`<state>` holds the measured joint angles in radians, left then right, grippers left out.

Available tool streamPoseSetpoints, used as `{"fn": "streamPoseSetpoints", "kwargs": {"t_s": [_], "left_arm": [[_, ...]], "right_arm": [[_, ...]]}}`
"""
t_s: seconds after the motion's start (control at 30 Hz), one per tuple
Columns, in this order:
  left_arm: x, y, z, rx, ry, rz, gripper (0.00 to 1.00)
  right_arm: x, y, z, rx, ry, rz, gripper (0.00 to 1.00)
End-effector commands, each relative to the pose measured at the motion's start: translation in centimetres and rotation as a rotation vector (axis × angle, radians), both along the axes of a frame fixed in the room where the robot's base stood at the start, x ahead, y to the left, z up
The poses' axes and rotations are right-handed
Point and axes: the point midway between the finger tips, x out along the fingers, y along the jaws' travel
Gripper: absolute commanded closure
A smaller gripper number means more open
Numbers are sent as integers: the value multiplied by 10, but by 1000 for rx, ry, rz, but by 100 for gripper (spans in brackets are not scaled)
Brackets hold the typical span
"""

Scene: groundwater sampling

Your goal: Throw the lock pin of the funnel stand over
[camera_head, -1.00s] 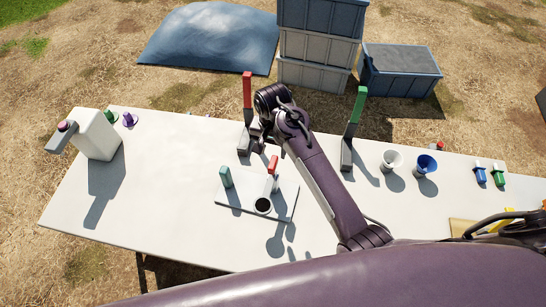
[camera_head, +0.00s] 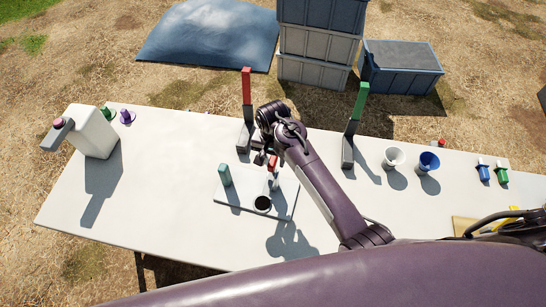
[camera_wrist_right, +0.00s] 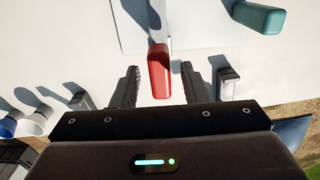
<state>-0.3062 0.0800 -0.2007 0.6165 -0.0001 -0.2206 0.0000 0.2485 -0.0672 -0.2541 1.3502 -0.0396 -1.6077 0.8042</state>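A white plate (camera_head: 232,197) on the table carries a teal upright block (camera_head: 225,175), a dark round opening (camera_head: 262,204) and a short red-topped lever (camera_head: 273,163), which looks like the stand's lock pin. The red top (camera_wrist_right: 159,72) also shows in the right wrist view, between the fingers and the teal block (camera_wrist_right: 258,17) off to the side. My right gripper (camera_wrist_right: 175,72) is open around the red top, with a visible gap on both sides. In the head view my right gripper (camera_head: 267,157) hangs just above the red top and partly hides it. My left gripper is out of view.
A tall red lever (camera_head: 247,90) and a tall green lever (camera_head: 359,105) stand behind the plate. A white jug (camera_head: 93,132) is at the left. White (camera_head: 394,156) and blue (camera_head: 429,160) funnels stand at the right. The table front left is clear.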

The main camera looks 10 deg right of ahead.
Motion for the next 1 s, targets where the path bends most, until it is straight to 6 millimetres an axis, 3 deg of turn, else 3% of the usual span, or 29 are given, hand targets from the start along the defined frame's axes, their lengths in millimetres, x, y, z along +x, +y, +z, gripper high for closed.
{"fn": "streamPoseSetpoints", "kwargs": {"t_s": [0.03,0.23,0.37,0.67,0.9,0.93,1.0], "left_arm": [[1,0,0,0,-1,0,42],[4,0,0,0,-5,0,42],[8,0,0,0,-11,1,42],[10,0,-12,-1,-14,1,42],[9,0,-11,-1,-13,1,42],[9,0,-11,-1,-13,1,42],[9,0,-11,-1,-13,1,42]], "right_arm": [[0,0,0,0,0,0,66],[0,0,0,0,0,0,92],[0,0,-1,0,0,0,95],[0,0,-25,0,1,0,95],[0,0,-26,0,0,0,95],[0,0,-26,0,1,0,77],[0,0,-26,0,1,0,67]]}}
